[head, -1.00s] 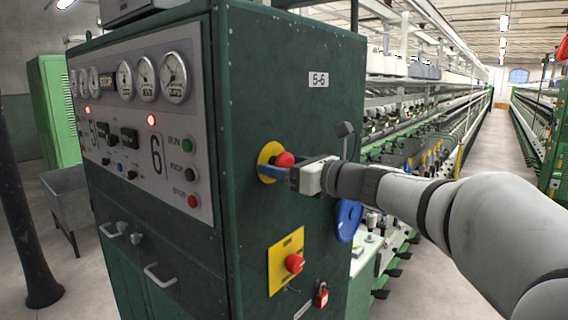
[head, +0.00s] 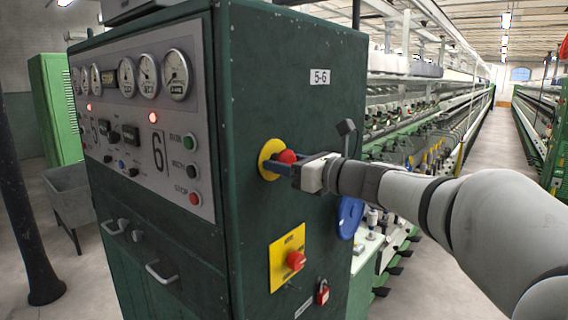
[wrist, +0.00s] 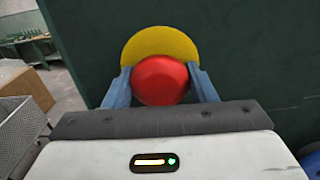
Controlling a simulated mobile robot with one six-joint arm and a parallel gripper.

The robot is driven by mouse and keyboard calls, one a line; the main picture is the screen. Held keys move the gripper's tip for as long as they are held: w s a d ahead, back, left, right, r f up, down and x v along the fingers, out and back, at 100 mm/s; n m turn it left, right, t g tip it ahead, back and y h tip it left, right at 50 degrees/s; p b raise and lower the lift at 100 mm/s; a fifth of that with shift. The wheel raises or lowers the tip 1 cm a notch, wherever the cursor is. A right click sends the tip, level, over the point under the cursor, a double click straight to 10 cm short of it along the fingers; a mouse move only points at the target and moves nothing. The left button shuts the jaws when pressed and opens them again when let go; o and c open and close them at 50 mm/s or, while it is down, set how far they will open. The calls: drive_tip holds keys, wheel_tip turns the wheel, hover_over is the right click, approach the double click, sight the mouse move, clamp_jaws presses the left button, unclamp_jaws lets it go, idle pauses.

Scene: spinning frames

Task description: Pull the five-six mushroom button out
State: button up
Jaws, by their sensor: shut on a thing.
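Lower on the same panel is another red knob (head: 296,261) on a square yellow plate (head: 279,270). A red padlock (head: 322,293) hangs to its right. A blue round object (head: 350,217) is below my wrist. Spinning frames line the aisle at right.

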drive_tip(key=shift+s+d+f+b, duration=0.1)
drive_tip(key=shift+s+d+b, duration=0.25)
drive_tip(key=shift+d, duration=0.2)
drive_tip(key=o, duration=1)
drive_tip(key=shift+c, duration=0.2)
drive_tip(key=o, duration=0.3)
drive_tip(key=shift+s+d, duration=0.1)
drive_tip(key=shift+d, duration=0.05)
drive_tip(key=shift+o, duration=0.4)
drive_tip(key=b+v, duration=0.1)
drive_tip(key=v, duration=0.6)
drive_tip(key=shift+s+d+b, duration=0.2)
drive_tip(key=shift+b, duration=0.1)
